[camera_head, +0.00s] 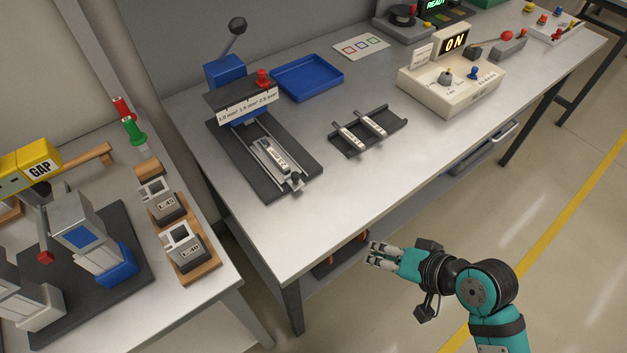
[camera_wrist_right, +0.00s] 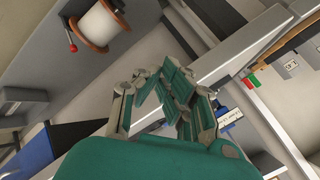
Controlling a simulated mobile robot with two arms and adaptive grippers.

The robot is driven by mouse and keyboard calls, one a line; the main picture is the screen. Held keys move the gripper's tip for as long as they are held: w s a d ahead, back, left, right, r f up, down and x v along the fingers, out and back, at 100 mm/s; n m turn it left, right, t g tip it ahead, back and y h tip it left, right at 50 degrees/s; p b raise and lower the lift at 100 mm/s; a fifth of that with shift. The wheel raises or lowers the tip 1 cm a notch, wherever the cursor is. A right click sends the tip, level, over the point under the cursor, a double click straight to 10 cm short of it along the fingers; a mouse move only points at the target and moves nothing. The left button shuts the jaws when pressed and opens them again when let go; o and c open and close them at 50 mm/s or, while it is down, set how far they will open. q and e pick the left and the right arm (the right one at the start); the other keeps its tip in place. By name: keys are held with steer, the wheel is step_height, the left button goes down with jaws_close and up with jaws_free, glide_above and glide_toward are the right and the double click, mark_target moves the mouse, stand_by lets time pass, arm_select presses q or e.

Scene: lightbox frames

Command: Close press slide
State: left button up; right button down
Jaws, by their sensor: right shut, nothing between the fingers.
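The press (camera_head: 226,72) stands on the main table, with a blue body, a raised lever with a dark ball knob, a red knob and a label strip with millimetre sizes. Its slide (camera_head: 288,181) lies on rails on the dark base, out at the front end, with a small dark knob (camera_head: 296,179) at its near end. A light-coloured labelled piece (camera_head: 273,153) rests on the slide. My right gripper (camera_head: 371,254) is shut and empty, off the table's front edge and apart from the press. Its fingers (camera_wrist_right: 165,92) also show in the right wrist view. My left gripper is not in view.
A blue tray (camera_head: 307,90), a black rack (camera_head: 392,126) with two light pieces and a control box (camera_head: 452,97) with an "ON" display share the table. A side table (camera_head: 170,321) with gauge blocks stands at left. The table's front strip is clear.

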steer(key=w+a+r+m+t+y, duration=0.25)
steer(key=w+r+m+y, duration=0.2)
steer(key=r, duration=0.45)
steer(key=shift+m, duration=0.25)
steer(key=x, duration=0.4)
steer(key=p+x, duration=0.1)
steer(key=x, duration=0.4)
steer(key=w+p+x, duration=0.1)
steer(key=x, duration=0.3)
steer(key=shift+w+r, duration=0.1)
steer(key=shift+w, duration=0.1)
steer(key=shift+w+a, duration=0.2)
steer(key=shift+w, duration=0.05)
steer(key=w+a, duration=0.1)
steer(key=w, duration=0.1)
steer(key=w+a, duration=0.3)
steer(key=w, duration=0.1)
steer(key=shift+a+p, duration=0.2)
steer(key=shift+p, duration=0.15)
